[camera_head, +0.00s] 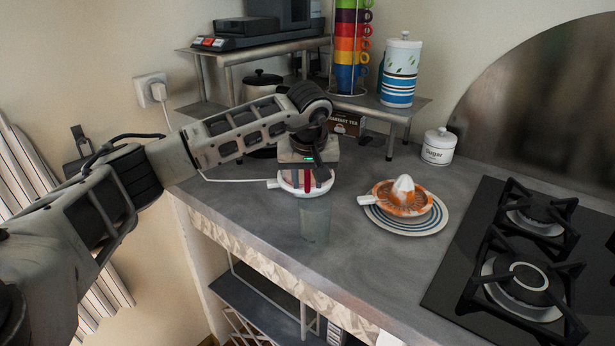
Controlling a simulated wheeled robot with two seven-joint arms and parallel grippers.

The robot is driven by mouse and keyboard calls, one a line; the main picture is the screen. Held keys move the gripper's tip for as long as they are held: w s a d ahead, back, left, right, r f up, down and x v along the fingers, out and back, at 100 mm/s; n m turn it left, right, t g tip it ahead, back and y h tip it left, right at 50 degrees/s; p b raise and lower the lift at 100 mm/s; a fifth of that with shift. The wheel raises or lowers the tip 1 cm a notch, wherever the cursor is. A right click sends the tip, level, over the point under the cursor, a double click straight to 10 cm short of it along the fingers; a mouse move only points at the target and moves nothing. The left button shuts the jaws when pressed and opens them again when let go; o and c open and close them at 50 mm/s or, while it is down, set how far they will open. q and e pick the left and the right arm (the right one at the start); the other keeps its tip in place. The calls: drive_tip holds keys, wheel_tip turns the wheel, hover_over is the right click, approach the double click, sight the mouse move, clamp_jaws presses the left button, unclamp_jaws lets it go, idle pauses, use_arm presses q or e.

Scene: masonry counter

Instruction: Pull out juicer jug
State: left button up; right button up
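The juicer jug (315,222) looks like a translucent grey-green vessel standing near the counter's front edge. Above and behind it is a white round rim or collar (292,191) with a small tab on its left side. My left gripper (306,184) comes down from above over this white part, with dark fingers and some red between them. The gripper hides much of the white part, and I cannot tell whether the fingers touch or grip it. An orange juicer top with a white cone (402,196) sits on a striped plate (432,224) to the right. My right gripper is out of view.
A gas hob (520,265) fills the right side. A sugar jar (439,147) and a metal shelf (415,106) with a striped canister (399,72) and colourful stacked cups (350,45) stand behind. The grey counter (370,270) in front of the plate is clear.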

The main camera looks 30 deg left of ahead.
use_arm(q)
clamp_jaws()
drive_tip(key=shift+r+p, duration=0.65)
drive_tip(key=shift+r, duration=0.25)
idle(0.4)
drive_tip(key=shift+r+p, duration=1.25)
drive_tip(key=shift+r, duration=0.25)
